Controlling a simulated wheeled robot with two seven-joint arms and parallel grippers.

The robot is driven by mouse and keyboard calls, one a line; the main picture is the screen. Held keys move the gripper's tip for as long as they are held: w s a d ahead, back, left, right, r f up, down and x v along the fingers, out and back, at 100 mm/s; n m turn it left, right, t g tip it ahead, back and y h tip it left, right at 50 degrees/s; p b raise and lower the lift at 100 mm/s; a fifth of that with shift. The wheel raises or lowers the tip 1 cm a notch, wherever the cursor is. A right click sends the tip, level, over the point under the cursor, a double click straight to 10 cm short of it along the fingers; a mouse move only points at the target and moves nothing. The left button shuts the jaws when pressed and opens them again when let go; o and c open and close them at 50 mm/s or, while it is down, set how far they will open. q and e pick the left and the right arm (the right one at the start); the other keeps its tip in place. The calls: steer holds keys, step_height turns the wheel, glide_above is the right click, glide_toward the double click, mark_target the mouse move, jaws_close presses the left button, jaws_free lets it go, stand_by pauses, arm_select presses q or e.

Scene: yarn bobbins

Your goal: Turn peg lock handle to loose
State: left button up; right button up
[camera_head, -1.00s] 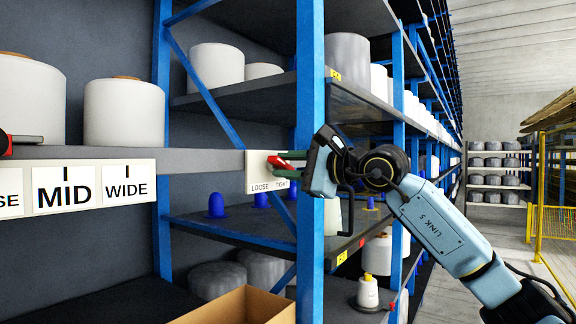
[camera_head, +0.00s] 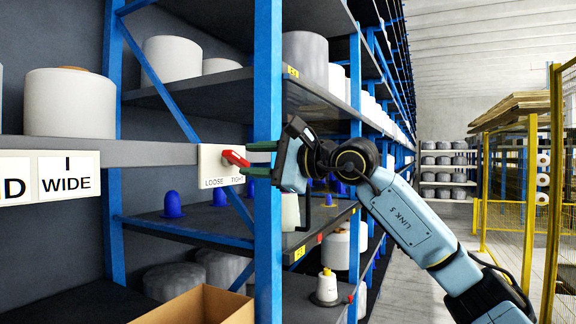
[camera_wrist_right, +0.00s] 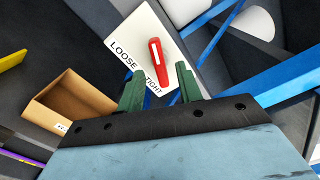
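The red handle (camera_head: 235,158) is on a white plate (camera_head: 208,160) marked LOOSE and TIGHT, fixed to the shelf beam beside a blue upright. In the head view its end points right and slightly down; I cannot tell which mark it is set to. My right gripper (camera_head: 246,158) is open, with its green fingers reaching past the upright toward the handle. In the right wrist view the red handle (camera_wrist_right: 158,62) lies ahead and between the spread fingers of the gripper (camera_wrist_right: 159,72), with no visible grip on it. My left gripper is not in view.
The blue upright (camera_head: 268,130) stands close to my right gripper. White bobbins (camera_head: 70,103) sit on the shelf above the WIDE label (camera_head: 66,178). Blue pegs (camera_head: 172,205) stand on the shelf below. An open cardboard box (camera_head: 200,306) is lower down. The aisle at right is clear.

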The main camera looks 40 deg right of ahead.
steer(key=b+v, duration=0.3)
steer(key=v, duration=0.7)
steer(key=shift+s, duration=0.15)
